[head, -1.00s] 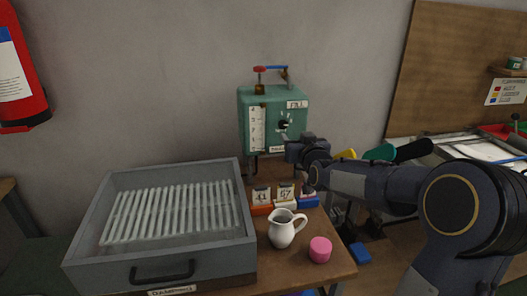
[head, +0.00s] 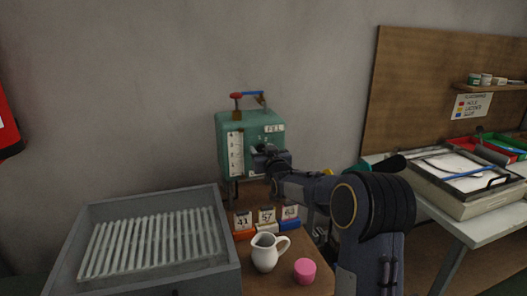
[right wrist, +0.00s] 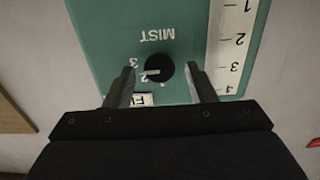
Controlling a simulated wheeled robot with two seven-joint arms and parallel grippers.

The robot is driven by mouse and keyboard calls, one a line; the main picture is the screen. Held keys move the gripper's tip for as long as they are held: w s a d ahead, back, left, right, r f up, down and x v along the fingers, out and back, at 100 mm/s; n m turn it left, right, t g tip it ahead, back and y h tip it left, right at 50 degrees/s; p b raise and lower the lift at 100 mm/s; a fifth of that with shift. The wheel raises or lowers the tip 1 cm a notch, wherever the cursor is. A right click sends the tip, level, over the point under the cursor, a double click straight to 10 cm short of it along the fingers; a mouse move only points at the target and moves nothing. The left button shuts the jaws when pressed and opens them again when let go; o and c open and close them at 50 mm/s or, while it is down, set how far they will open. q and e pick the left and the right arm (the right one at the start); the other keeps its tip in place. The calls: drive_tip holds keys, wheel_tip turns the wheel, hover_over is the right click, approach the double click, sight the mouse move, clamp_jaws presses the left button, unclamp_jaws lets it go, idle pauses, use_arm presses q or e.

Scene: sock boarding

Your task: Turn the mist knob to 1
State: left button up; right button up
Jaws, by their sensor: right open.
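The mist knob (right wrist: 159,69) is a round black dial with a pale pointer on the front of a green box (head: 228,127). In the right wrist view the box face appears upside down, with the word MIST and the numbers 2 and 3 readable near the knob; the pointer lies toward the 2 and 3 side. My right gripper (right wrist: 161,88) is open, with one finger on each side of the knob. I cannot tell if the fingers touch it. In the head view the right gripper (head: 262,155) covers the knob. My left gripper is not in view.
A grey ribbed tray (head: 224,243) is at the left. A red-handled valve (head: 237,96) tops the box. A white table with trays is at the right.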

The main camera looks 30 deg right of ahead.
drive_tip(key=c, duration=0.9)
drive_tip(key=n+b, duration=0.3)
drive_tip(key=b, duration=0.1)
drive_tip(key=shift+a+f+n, duration=0.1)
drive_tip(key=shift+f+n, duration=0.1)
drive_tip(key=shift+n, duration=0.2)
drive_tip(key=n+b, duration=0.4)
drive_tip(key=n, duration=0.1)
drive_tip(key=shift+n, duration=0.3)
drive_tip(key=n+b, duration=0.3)
drive_tip(key=n, duration=0.1)
drive_tip(key=shift+n+b, duration=1.1)
drive_tip(key=shift+n, duration=1.2)
drive_tip(key=shift+a, duration=0.1)
drive_tip(key=o, duration=0.9)
